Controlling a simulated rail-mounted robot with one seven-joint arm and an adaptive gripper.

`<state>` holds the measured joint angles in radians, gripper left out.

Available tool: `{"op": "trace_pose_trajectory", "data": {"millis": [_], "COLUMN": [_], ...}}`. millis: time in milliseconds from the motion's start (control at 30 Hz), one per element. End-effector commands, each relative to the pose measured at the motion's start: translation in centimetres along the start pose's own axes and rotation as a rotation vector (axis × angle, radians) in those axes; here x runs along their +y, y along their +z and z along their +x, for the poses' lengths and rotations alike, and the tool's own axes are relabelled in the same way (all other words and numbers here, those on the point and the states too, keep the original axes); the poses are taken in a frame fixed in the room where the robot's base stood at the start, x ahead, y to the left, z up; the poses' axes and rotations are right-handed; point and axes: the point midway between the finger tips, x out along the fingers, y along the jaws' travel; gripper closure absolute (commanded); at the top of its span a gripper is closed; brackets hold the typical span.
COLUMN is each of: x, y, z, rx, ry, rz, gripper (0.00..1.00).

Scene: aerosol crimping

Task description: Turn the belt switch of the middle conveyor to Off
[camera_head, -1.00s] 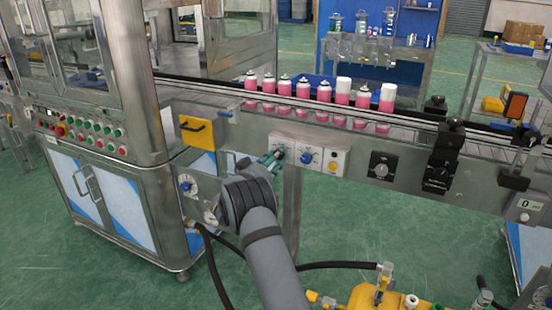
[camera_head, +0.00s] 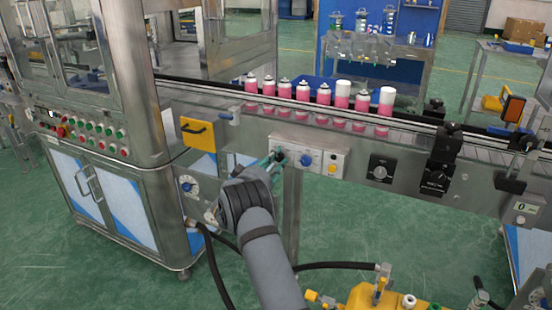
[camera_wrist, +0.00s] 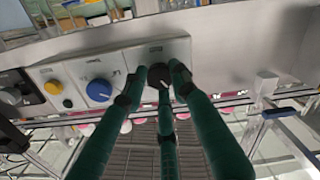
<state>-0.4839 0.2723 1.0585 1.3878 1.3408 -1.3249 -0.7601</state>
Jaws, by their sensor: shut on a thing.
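The belt switch is a black knob (camera_wrist: 157,76) on a pale control panel (camera_wrist: 122,60), which also shows in the head view (camera_head: 292,148). My gripper (camera_wrist: 158,80) has dark green fingers, shut around the black knob. In the head view, my gripper (camera_head: 274,159) reaches the left end of the panel, and its fingers partly cover the knob. The knob's pointer and labels are too small to read.
A blue knob (camera_wrist: 99,90) and a yellow button (camera_wrist: 54,87) sit beside the black knob. Pink-and-white cans (camera_head: 302,90) line the conveyor (camera_head: 410,122) above. A yellow handled plate (camera_head: 198,134) is at left. A black hose (camera_head: 330,265) runs below.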

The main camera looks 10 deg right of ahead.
Motion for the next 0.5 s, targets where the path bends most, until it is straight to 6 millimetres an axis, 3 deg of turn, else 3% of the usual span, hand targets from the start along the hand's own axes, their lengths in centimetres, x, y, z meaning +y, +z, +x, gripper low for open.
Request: {"op": "trace_pose_trajectory", "data": {"millis": [33,500], "x": [0.19,0.03], "y": [-1.24,-1.14], "z": [-0.05,-0.06], "rx": [0.022,0.022], "ry": [0.003,0.004], "rz": [-0.028,-0.235], "gripper": [0.99,0.99]}}
